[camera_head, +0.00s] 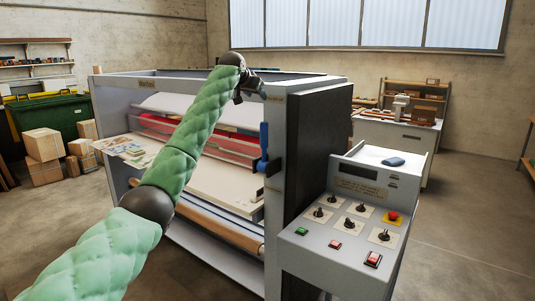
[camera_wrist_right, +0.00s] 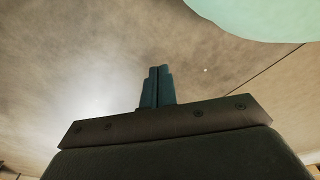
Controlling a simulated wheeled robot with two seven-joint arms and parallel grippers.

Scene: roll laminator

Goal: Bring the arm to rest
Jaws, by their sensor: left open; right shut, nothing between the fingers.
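My left arm (camera_head: 185,145), in a green quilted sleeve, reaches up and away across the front of the roll laminator in the head view. My left gripper (camera_head: 249,88) is small and dark at its far end, by the top right of the machine's frame. It is open, and I see nothing held in it. My right gripper (camera_wrist_right: 157,86) shows only in the right wrist view. Its two dark fingers are shut together with nothing between them, and bare floor fills most of the view behind. My right arm is out of the head view.
The laminator (camera_head: 320,140) stands close ahead, with a blue lever (camera_head: 264,148) on its right front. A control console (camera_head: 345,235) with knobs and buttons stands at its right. Boxes (camera_head: 43,145) and a green bin (camera_head: 50,115) are at left. The floor at right is clear.

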